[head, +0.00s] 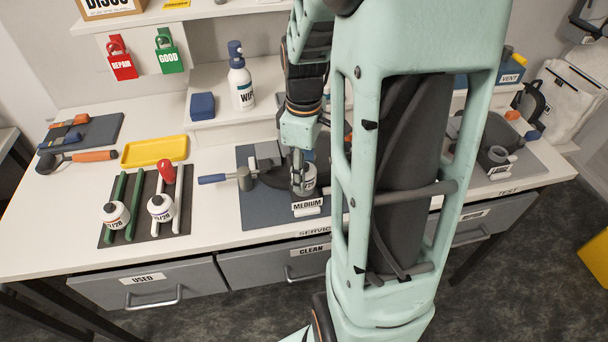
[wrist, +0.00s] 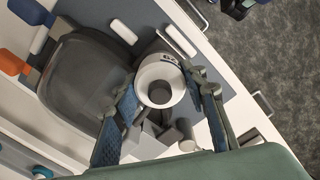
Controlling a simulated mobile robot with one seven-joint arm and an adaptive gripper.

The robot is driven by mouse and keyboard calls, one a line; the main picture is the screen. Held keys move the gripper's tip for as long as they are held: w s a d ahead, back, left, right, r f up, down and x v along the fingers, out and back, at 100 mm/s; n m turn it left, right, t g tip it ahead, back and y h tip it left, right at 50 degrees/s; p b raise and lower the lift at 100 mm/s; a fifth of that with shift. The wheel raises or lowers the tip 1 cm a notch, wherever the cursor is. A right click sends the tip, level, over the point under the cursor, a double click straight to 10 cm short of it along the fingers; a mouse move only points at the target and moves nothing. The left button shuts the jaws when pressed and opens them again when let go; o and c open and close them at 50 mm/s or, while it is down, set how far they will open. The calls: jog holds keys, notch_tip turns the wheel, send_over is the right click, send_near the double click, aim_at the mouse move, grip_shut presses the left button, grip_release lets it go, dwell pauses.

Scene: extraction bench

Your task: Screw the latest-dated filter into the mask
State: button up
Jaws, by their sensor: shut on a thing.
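My gripper (head: 299,168) is shut on a white round filter (head: 310,180) above the dark mat in the middle of the bench. In the wrist view the filter (wrist: 147,78) sits between my fingers (wrist: 168,95), with its dark central hole facing the camera. The dark mask (wrist: 80,78) lies right beside it; I cannot tell whether the filter touches or is seated in it. In the head view the mask (head: 262,180) is partly hidden by my arm. Two other white filters, the left one (head: 115,214) and the right one (head: 161,208), stand on the rack; their dates are hard to read.
A MEDIUM card (head: 308,205) stands just in front of the held filter. A grey block (head: 267,153) and a blue-handled tool (head: 214,179) lie close by. A yellow tray (head: 155,151) and a spray bottle (head: 241,85) are behind. Another mask assembly (head: 497,155) is at right.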

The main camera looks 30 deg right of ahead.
jog(key=m, duration=0.6)
jog(key=shift+m, duration=0.3)
jog(key=m+p, duration=0.1)
jog(key=m, duration=0.5)
jog(key=shift+m, duration=0.4)
jog(key=m+p, duration=0.2)
jog(key=m, duration=0.5)
jog(key=m+p, duration=0.2)
jog(key=m, duration=0.2)
jog(key=shift+r+m+p, duration=0.1)
jog(key=shift+m+p, duration=0.2)
jog(key=shift+m, duration=0.1)
jog(key=shift+f+m+p, duration=0.2)
jog(key=shift+m+p, duration=0.15)
jog(key=shift+m, duration=0.75)
jog(key=o, duration=1.3)
